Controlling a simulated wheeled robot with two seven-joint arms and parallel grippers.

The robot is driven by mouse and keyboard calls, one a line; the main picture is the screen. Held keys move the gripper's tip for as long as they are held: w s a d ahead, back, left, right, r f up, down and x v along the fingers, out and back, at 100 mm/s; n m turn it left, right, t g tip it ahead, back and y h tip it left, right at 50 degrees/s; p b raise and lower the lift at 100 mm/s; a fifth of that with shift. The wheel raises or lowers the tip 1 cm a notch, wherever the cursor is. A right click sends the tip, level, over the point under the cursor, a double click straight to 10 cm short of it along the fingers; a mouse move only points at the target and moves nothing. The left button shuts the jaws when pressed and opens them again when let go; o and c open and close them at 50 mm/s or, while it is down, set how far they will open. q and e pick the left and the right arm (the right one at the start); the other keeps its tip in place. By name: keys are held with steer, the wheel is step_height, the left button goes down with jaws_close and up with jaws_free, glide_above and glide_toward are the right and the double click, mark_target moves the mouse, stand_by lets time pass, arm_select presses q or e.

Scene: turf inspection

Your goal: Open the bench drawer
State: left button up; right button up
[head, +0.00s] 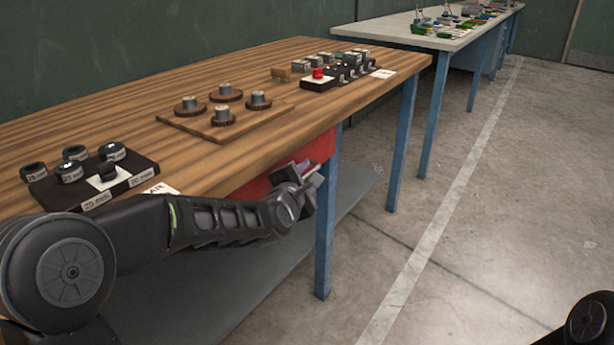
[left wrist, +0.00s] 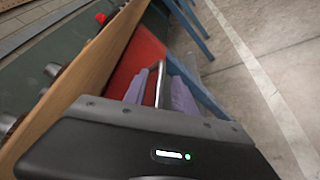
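The bench drawer (head: 321,147) is red and sits under the wooden bench top. It looks shut, though my arm covers part of its front. In the left wrist view the red drawer front (left wrist: 138,52) carries a metal bar handle (left wrist: 160,82). My left gripper (head: 310,177) is at the drawer front. In the left wrist view its two purple fingers (left wrist: 159,92) stand apart, one on each side of the handle. A gap shows between fingers and bar, so it does not look clamped. My right gripper is out of view; only a dark part of my right arm shows at bottom right.
The wooden bench top (head: 330,115) holds a black block with rings, a board with several round pieces (head: 223,115), and a black box with a red button (head: 318,74). A blue bench leg (head: 326,230) stands right beside my gripper. The floor to the right is clear.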

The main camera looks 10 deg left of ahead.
arm_select(q)
jaws_close()
stand_by(1.3)
